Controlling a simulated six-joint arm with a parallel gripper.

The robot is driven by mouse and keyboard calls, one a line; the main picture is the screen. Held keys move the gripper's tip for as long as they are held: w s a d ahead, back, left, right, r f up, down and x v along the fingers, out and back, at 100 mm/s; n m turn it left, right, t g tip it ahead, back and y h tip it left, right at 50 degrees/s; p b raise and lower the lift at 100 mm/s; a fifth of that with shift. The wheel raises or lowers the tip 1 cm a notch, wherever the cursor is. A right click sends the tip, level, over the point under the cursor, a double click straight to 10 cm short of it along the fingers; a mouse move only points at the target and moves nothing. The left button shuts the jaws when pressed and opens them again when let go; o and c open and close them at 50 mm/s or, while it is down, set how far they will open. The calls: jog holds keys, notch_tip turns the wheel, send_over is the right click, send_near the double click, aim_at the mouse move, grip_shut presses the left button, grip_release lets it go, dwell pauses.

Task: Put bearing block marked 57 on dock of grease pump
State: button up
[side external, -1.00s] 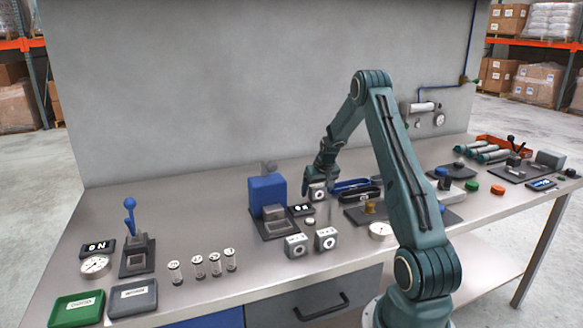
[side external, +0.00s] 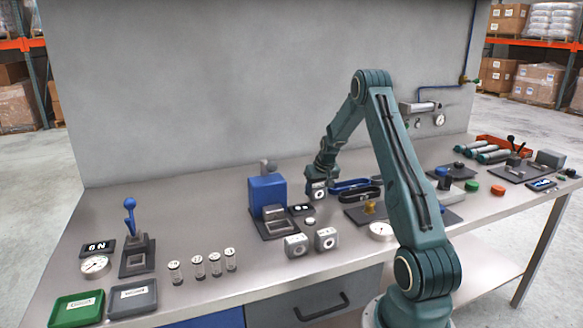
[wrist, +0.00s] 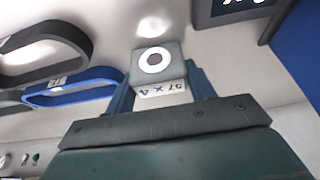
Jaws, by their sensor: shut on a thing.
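My gripper (wrist: 160,88) is shut on a grey bearing block (wrist: 162,62) with a white ring around a dark hole on its face. Its lower side reads 57 x 4, upside down in the wrist view. In the side view the held block (side external: 318,190) is just right of a blue machine (side external: 267,189), at or a little above the bench; the gap is hard to judge. The blue machine has a grey stepped dock (side external: 276,218) on a dark base in front. No readable label shows which machine is the grease pump.
Two similar blocks (side external: 296,244) (side external: 327,238) stand in front of the dock. A small display (side external: 301,209) lies beside the blue machine. Blue (side external: 348,185) and black (side external: 361,194) belt loops lie right of my gripper. Bare bench lies left of the blue machine.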

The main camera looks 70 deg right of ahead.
notch_tip(320, 180, up, 20)
dwell(0.6)
jog(key=shift+r, duration=0.15)
dwell(0.5)
notch_tip(320, 180, up, 6)
send_over(318, 185)
jog(key=w+a, duration=0.4)
jog(key=a, duration=1.9)
notch_tip(318, 185, down, 5)
jog(key=shift+w+f, duration=0.1)
jog(key=shift+f, duration=0.05)
jog(key=shift+f, duration=0.1)
notch_tip(318, 185, down, 16)
jog(key=shift+r, duration=0.25)
